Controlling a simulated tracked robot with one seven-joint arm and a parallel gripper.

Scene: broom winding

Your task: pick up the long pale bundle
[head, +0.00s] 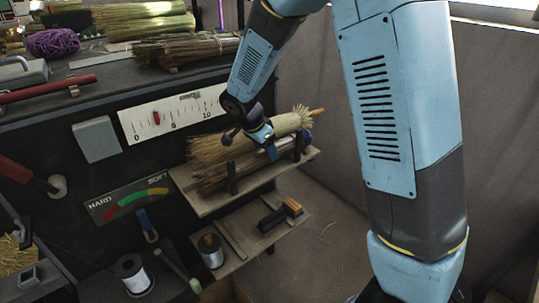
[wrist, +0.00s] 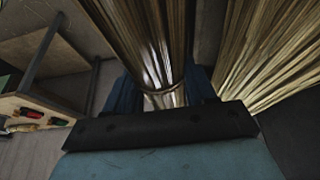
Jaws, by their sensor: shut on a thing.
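A long pale straw bundle (head: 221,148) lies slantwise along the upper wooden shelf in the head view, with a flared left end. A darker brown bundle (head: 211,180) lies in front of it and lower. My gripper (head: 268,148) is over the right half of the two bundles. In the wrist view my gripper (wrist: 165,94) is shut with its blue fingers on either side of a straw bundle (wrist: 150,35) that has a thin band around it. A second, flared bundle (wrist: 268,50) shows at the right. I cannot tell for certain which of the two is held.
The upper shelf (head: 191,201) has dark upright pegs. A lower shelf (head: 238,240) carries a brush (head: 280,214) and a spool (head: 211,250). A panel with a scale (head: 172,113) stands behind. More straw bundles (head: 145,18) lie on the bench top.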

